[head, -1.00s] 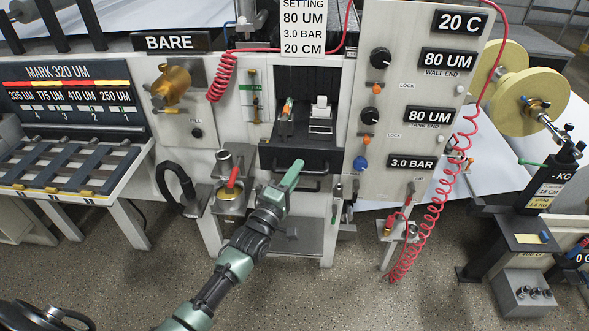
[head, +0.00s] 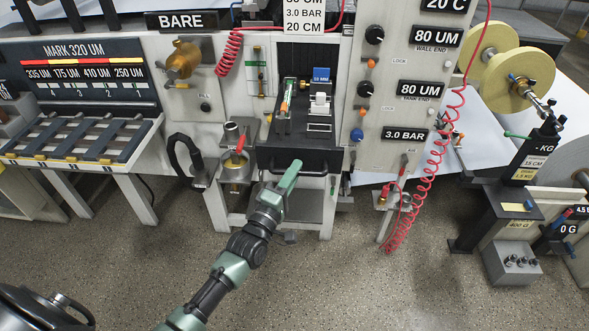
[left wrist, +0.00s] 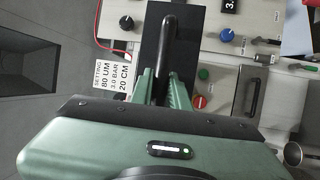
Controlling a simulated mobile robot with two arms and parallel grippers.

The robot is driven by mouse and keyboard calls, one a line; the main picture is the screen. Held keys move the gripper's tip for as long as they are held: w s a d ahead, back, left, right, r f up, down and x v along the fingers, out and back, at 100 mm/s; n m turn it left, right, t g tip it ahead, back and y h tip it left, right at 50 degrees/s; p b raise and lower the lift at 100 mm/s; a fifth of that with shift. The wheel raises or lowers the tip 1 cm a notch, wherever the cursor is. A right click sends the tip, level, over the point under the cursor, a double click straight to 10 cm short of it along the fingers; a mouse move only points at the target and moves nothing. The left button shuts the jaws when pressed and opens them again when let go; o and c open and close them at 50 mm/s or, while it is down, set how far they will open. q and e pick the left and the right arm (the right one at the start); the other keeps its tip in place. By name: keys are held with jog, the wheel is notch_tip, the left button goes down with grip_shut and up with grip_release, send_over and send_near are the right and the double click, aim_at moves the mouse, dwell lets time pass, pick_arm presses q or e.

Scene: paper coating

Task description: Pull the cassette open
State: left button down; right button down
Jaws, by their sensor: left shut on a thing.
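The cassette (head: 268,160) is a black drawer in the middle bay of the machine. It stands partly out toward me, with its open top showing a white block (head: 320,103), a blue piece and an orange-and-green part inside. My left gripper (head: 293,171) is at the cassette's front and is shut on its black bar handle. In the left wrist view the handle (left wrist: 165,42) runs down between the two green fingers (left wrist: 164,84), against the dark cassette front (left wrist: 149,45). The fingers hide the handle's lower part. My right gripper is not in view.
A panel with knobs and labels (head: 405,75) stands right of the bay, and a coiled red hose (head: 405,215) hangs beside it. A brass pot (head: 235,170) and a black hook (head: 187,160) are at the left. The floor in front is clear.

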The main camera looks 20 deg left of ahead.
pick_arm(q)
jog(key=shift+s+d+f, duration=0.1)
jog(key=shift+s+f, duration=0.1)
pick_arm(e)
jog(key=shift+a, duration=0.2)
pick_arm(q)
jog(key=c, duration=1.4)
grip_release()
jog(key=shift+o, duration=0.2)
jog(key=shift+r, duration=0.1)
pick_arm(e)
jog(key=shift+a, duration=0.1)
